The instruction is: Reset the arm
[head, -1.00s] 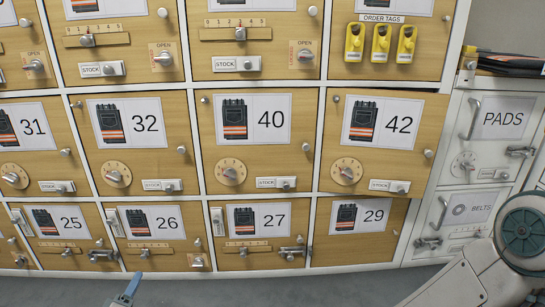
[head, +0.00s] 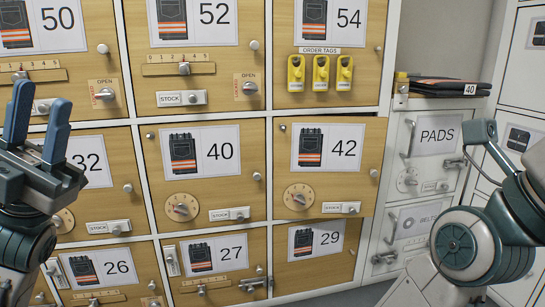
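My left gripper (head: 40,125) is raised at the left edge in the head view, with its blue fingers pointing up. The fingers are apart with nothing between them. It is in front of the wooden locker doors and hides part of the door left of the 32 label (head: 92,160). My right arm (head: 470,245) comes in at the lower right, bent in front of the white cabinet. Its gripper does not show.
The door labelled 42 (head: 345,180) seems slightly ajar. Yellow order tags (head: 321,72) hang on door 54. Folded dark workwear tagged 40 (head: 445,87) lies on top of the white PADS cabinet (head: 427,165). The grey floor (head: 345,297) shows at the bottom.

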